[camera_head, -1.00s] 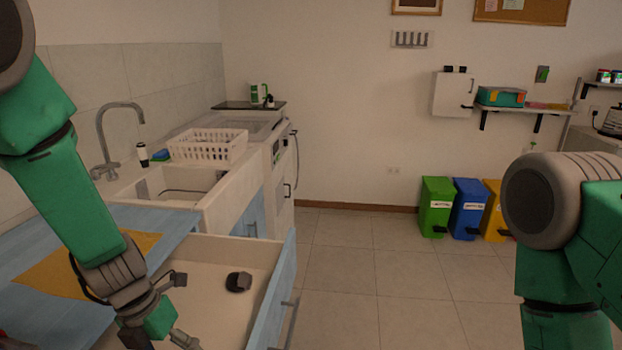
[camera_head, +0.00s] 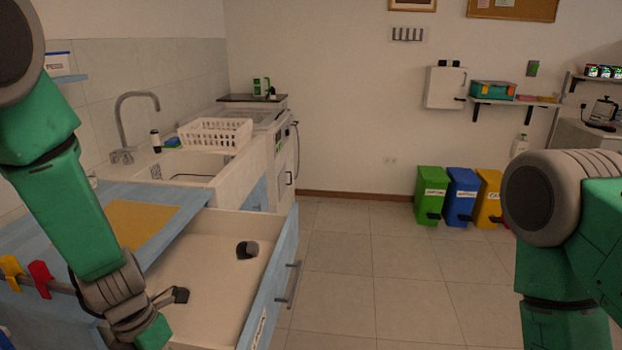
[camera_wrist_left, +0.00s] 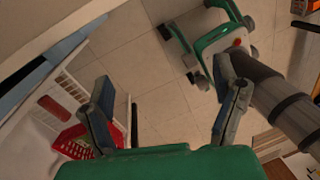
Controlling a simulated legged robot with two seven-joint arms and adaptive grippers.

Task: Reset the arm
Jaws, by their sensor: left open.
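My left arm (camera_head: 75,215) is green and grey and comes down from the left in the head view.
The open drawer (camera_head: 205,290) holds a small dark object (camera_head: 247,249). The blue counter (camera_head: 185,198) has an orange mat (camera_head: 140,222). Red (camera_head: 40,278) and yellow (camera_head: 11,272) pieces show at left. A white basket (camera_head: 215,133) stands by the sink. Floor is clear between drawer and bins (camera_head: 461,196).

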